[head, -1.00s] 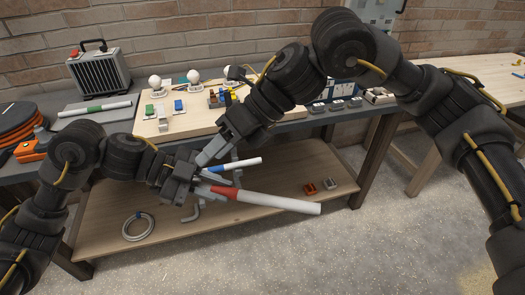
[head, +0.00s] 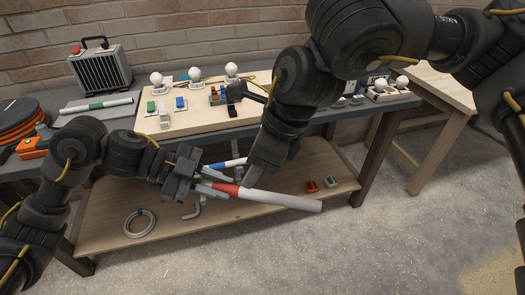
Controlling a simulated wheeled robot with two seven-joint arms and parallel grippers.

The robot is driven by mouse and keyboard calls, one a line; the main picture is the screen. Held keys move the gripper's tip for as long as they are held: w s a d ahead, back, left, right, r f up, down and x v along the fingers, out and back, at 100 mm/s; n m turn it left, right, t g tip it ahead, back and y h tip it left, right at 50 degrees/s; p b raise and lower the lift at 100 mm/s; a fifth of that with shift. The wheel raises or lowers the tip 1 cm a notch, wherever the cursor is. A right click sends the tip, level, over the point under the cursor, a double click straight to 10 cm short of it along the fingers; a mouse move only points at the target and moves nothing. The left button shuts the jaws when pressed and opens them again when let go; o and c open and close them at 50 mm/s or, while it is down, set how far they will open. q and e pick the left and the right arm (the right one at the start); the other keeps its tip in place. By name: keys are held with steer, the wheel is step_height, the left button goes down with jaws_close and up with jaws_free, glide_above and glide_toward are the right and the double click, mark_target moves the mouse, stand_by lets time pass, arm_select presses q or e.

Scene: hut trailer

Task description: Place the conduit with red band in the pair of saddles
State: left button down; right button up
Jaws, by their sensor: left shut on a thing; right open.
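The white conduit with red band (head: 290,203) is held at its left end by my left gripper (head: 207,185), which is shut on it. The conduit points right, in front of the lower shelf in the picture, its free white end tilted slightly down. My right gripper (head: 251,183) is open, with its fingertips at the conduit just right of the red band. I cannot tell whether they touch it. Small fittings stand on the wooden board (head: 205,122) on the bench. I cannot make out the pair of saddles for certain; my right arm hides part of the board.
A blue-banded conduit (head: 233,162) shows behind my grippers, and a green-banded one (head: 98,104) lies on the bench at left. The lower shelf (head: 105,215) holds a cable coil (head: 139,223) and small orange and grey blocks. Lamp bulbs (head: 195,75) stand on the board.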

mark_target(241, 189)
steer(key=x, duration=0.7)
steer(key=shift+w+a+f, duration=0.1)
steer(key=shift+a+f, duration=0.1)
steer(key=shift+f, duration=0.15)
jaws_close()
arm_select(q)
steer(key=c, duration=1.1)
jaws_free()
steer(key=shift+c, duration=0.2)
steer(key=shift+a, duration=0.1)
